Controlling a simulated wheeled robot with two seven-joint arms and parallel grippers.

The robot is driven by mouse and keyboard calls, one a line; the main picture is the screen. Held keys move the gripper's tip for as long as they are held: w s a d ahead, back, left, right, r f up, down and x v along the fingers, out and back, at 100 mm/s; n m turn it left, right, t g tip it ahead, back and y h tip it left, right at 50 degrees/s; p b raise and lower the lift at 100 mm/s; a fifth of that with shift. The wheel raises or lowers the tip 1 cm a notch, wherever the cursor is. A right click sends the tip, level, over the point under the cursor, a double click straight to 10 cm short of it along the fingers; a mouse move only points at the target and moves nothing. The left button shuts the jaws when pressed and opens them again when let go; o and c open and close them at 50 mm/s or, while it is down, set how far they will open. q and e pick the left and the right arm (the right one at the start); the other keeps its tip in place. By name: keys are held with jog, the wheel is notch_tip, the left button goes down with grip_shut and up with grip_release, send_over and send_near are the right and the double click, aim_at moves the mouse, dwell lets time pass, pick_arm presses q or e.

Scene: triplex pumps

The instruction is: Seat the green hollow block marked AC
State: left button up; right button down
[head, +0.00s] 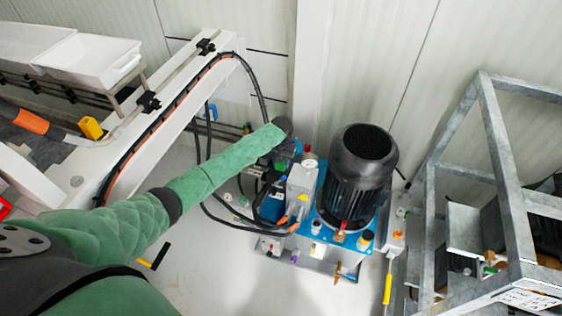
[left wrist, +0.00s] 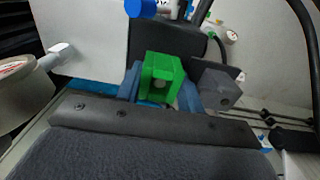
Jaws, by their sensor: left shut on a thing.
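The green hollow block (left wrist: 162,72) shows in the left wrist view, with an opening facing the camera. My left gripper (left wrist: 160,92) is shut on it, with one blue finger on each side. No AC marking can be read on it. In the head view my left gripper (head: 283,143) is at the far end of the green-sleeved arm, at the back left of the pump unit. The block is mostly hidden there, and I cannot tell whether it touches the pump unit. My right gripper is not in view.
A black motor (head: 357,180) stands on a blue base right of my left gripper, beside a grey box (head: 301,182). Dark hoses loop close by. In the wrist view a grey block (left wrist: 220,86) sits close right of the fingers. A metal frame (head: 500,140) stands at right.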

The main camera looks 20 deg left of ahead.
pick_arm(q)
jog(key=o, duration=1.2)
jog(key=shift+c, duration=0.2)
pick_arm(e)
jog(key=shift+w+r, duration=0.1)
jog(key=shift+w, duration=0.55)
pick_arm(q)
jog(key=shift+a, duration=0.1)
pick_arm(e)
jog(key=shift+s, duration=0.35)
pick_arm(q)
jog(key=shift+w+r, duration=0.15)
jog(key=shift+r, duration=0.4)
notch_tip(320, 180, up, 5)
jog(key=shift+r+b, duration=0.1)
jog(key=shift+b, duration=0.85)
jog(key=shift+d+r, duration=0.2)
jog(key=shift+r, duration=0.55)
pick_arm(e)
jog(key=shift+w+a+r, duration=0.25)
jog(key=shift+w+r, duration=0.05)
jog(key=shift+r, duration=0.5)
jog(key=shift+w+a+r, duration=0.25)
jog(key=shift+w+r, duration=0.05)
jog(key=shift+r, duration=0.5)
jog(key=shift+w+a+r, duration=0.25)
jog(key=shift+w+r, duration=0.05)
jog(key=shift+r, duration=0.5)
pick_arm(q)
jog(key=shift+d, duration=0.1)
